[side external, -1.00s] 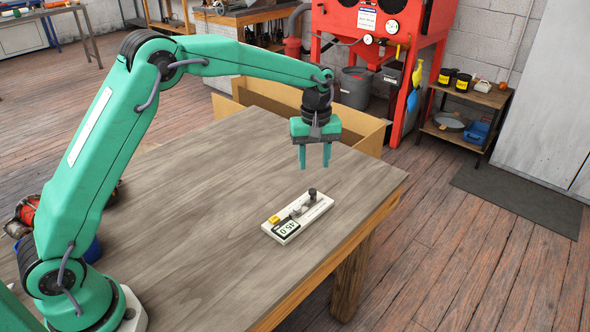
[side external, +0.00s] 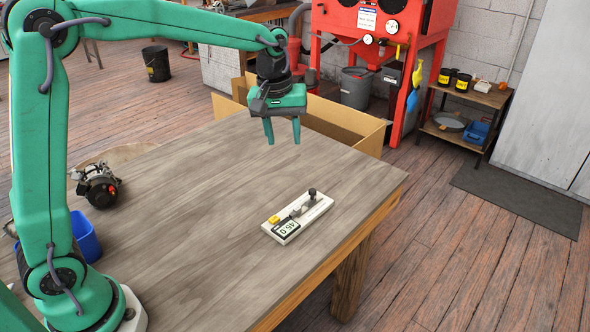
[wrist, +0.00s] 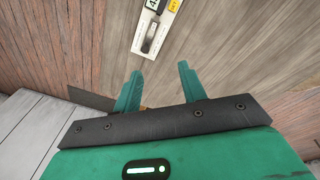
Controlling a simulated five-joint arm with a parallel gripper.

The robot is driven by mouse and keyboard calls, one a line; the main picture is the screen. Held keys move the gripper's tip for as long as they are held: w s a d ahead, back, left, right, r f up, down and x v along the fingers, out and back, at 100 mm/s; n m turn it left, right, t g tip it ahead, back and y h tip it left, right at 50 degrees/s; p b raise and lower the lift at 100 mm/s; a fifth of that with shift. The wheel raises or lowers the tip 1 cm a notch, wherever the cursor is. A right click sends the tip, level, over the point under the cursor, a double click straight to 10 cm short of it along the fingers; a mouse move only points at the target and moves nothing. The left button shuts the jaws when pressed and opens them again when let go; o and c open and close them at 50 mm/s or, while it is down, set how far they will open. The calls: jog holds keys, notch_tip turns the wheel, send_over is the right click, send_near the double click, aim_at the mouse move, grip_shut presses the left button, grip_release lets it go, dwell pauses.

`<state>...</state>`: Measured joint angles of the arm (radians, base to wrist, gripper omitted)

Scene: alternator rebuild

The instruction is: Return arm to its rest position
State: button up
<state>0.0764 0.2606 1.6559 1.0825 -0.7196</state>
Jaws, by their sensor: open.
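My gripper (side external: 283,132) is open and empty. It hangs above the far part of the wooden table (side external: 190,220), with its fingers pointing down. In the wrist view my gripper (wrist: 160,85) shows its two fingers apart with bare tabletop between them.
A dark alternator-like part (side external: 98,186) sits at the table's left side, above a blue bin (side external: 86,240). An open cardboard box (side external: 345,122) stands behind the table. A red cabinet (side external: 345,20) and a shelf (side external: 470,115) are farther back. The middle tabletop is clear.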

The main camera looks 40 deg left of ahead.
jog(key=s+a+r+m+t, duration=0.1)
jog(key=s+m+t, duration=0.1)
jog(key=s, duration=1)
jog(key=s+a+r+m+t, duration=0.1)
jog(key=s+m, duration=0.4)
jog(key=s, duration=0.8)
jog(key=shift+a+r+t, duration=0.25)
jog(key=shift+a+t, duration=0.25)
jog(key=shift+a, duration=0.3)
